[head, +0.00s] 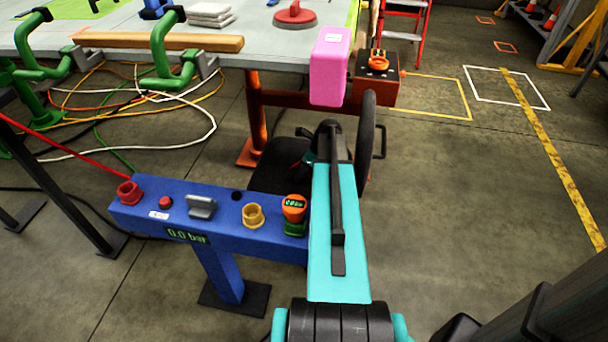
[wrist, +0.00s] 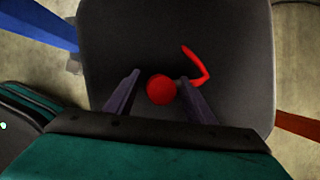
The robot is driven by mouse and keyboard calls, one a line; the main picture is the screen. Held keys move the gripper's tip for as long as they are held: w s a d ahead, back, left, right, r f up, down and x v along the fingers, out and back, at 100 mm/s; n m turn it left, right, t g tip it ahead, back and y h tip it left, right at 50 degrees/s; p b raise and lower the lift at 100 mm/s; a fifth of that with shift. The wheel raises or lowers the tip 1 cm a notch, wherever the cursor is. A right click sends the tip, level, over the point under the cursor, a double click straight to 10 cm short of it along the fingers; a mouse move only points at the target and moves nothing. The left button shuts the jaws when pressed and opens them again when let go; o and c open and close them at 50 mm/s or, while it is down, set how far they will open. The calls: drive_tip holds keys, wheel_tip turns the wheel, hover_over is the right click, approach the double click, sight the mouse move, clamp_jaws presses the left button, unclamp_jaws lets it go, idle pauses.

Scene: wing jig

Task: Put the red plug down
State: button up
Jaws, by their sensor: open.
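In the wrist view the red plug (wrist: 160,90) shows as a round red disc between the two fingers of my gripper (wrist: 160,76). A curved red strip (wrist: 204,66) lies beside it to the right. The fingers are apart, with a gap visible on both sides of the plug. A dark, rounded seat (wrist: 230,40) fills the view behind them, and the plug appears to rest on it, though the contact is hidden. In the head view the seat (head: 270,170) is partly covered by my arm, and my fingertips are hard to make out.
A blue stand (head: 190,212) with red, yellow and green-orange fittings and a "0.0 bar" display stands left of my arm. A black wheel-like ring (head: 367,140) is close on the right. The workbench (head: 270,50) with a pink block (head: 329,70) is ahead.

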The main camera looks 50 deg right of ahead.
idle(0.4)
clamp_jaws()
drive_tip(key=shift+r, duration=0.15)
drive_tip(key=shift+r+p, duration=0.75)
drive_tip(key=shift+r, duration=4.15)
